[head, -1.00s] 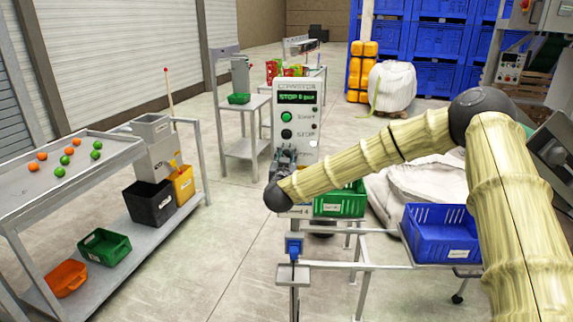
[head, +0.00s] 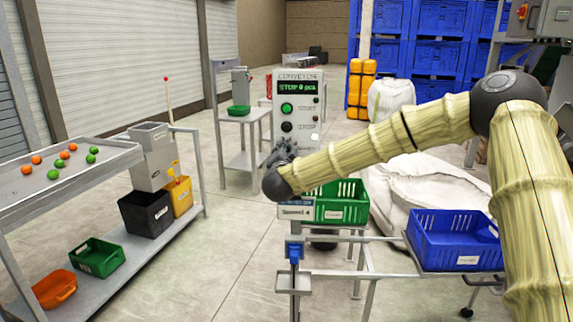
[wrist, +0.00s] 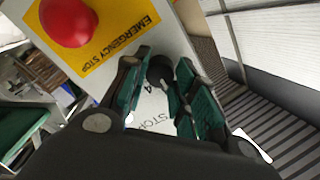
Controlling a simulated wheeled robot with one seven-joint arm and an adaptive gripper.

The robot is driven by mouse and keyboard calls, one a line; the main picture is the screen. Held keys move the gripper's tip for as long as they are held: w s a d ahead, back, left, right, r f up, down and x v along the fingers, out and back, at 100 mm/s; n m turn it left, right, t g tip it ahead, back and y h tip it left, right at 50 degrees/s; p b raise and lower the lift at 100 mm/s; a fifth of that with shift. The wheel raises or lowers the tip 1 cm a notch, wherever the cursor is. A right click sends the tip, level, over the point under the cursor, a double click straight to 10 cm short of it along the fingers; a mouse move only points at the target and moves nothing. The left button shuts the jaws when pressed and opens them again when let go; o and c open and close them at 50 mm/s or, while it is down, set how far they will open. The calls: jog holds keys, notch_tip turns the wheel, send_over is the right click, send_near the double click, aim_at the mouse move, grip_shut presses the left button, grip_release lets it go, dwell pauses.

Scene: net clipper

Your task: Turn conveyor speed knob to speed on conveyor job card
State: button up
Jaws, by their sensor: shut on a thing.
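The conveyor control panel (head: 288,99) stands upright in the middle of the head view. Its display (head: 297,87) reads "STOP 0 pcs", with a green start button (head: 287,107) and a dark stop button (head: 286,127) below. The job card (head: 295,211) hangs under the panel and seems to read "Speed 4". My gripper (wrist: 160,98) is shut on the dark speed knob (wrist: 160,72) in the wrist view. A "4" shows beside the knob. Most of the dial is hidden by the fingers. In the head view my arm's end hides the knob.
A red emergency stop (wrist: 68,20) on a yellow plate sits close beside my fingers in the wrist view. A green crate (head: 337,204) and a blue crate (head: 453,241) stand right of the panel. A sorting table (head: 60,190) is at the left.

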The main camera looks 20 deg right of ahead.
jog(key=m+b, duration=0.5)
jog(key=b, duration=0.1)
jog(key=m+b, duration=0.6)
jog(key=shift+d+f, duration=0.15)
jog(key=shift+m+b, duration=0.4)
jog(key=o, duration=1)
jog(key=shift+d, duration=0.15)
jog(key=shift+o, duration=0.2)
jog(key=v, duration=1.2)
jog(key=shift+a, duration=0.2)
